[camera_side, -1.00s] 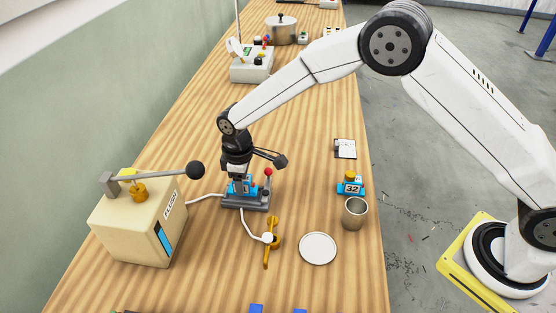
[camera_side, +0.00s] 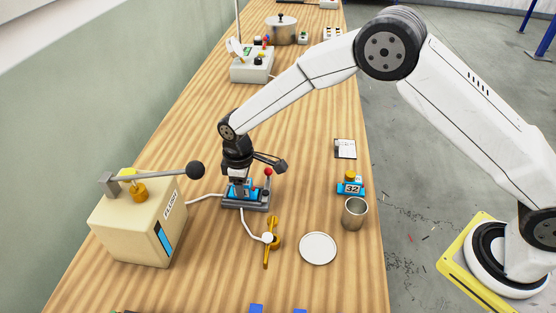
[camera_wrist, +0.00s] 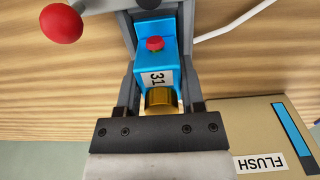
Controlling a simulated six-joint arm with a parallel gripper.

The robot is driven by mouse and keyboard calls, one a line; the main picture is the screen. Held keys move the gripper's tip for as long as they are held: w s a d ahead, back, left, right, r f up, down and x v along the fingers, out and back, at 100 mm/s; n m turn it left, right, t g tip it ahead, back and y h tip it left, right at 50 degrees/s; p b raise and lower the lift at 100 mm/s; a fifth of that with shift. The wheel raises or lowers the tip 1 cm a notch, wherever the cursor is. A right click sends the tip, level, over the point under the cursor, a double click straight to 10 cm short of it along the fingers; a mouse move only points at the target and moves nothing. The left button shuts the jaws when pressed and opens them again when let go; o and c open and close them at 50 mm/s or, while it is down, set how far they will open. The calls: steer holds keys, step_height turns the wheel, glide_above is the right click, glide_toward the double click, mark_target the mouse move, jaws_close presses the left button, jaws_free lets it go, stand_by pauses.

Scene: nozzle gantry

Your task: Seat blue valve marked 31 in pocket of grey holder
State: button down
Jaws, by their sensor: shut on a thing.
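The blue valve (camera_wrist: 156,50) shows in the wrist view with its white label 31, a red button and a brass end. My gripper (camera_wrist: 158,90) is shut on it, one finger on each side. In the side view the valve (camera_side: 238,188) is partly hidden by my gripper (camera_side: 238,180). It is at the grey holder (camera_side: 247,204), low over or in its pocket; I cannot tell whether it is fully down. The holder has a lever with a red ball (camera_side: 268,171), also in the wrist view (camera_wrist: 61,23).
A beige FLUSH box (camera_side: 140,228) with a black-knobbed lever stands at left. A yellow-handled fitting (camera_side: 268,243), a white disc (camera_side: 318,248), a metal cup (camera_side: 354,213) and a blue valve marked 32 (camera_side: 351,187) lie nearby. The wood behind the holder is clear.

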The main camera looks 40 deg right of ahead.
steer(key=shift+f, duration=0.15)
steer(key=shift+c, duration=0.6)
jaws_free()
steer(key=shift+r, duration=3.5)
